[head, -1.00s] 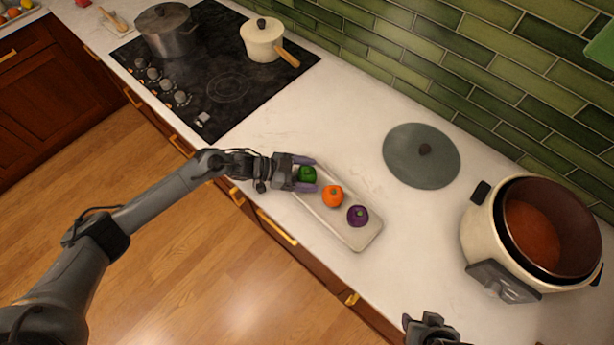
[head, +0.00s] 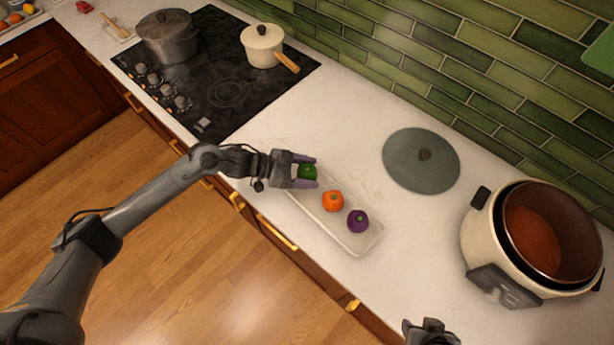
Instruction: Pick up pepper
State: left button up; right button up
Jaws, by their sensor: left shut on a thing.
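A green pepper (head: 307,172) is between the purple fingers of my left gripper (head: 306,172), which is shut on it at the far left end of a white tray (head: 340,240). I cannot tell whether the pepper is clear of the tray. An orange pepper (head: 333,201) and a purple pepper (head: 358,221) lie on the tray to the right of it. My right gripper (head: 430,330) shows only in part at the bottom edge, and its fingertips are not clear.
A slow cooker (head: 480,240) with reddish contents stands open at the right. Its round lid (head: 410,170) lies on the counter behind the tray. A stovetop (head: 225,95) bears a grey pot (head: 168,40) and a cream saucepan (head: 262,50). Counter between stovetop and lid is clear.

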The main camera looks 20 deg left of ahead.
pick_arm(q)
jog(key=d+r, duration=0.6)
jog(key=d, duration=0.5)
jog(key=shift+s+d+r, duration=0.25)
jog(key=shift+d+r, duration=0.05)
jog(key=shift+r, duration=0.1)
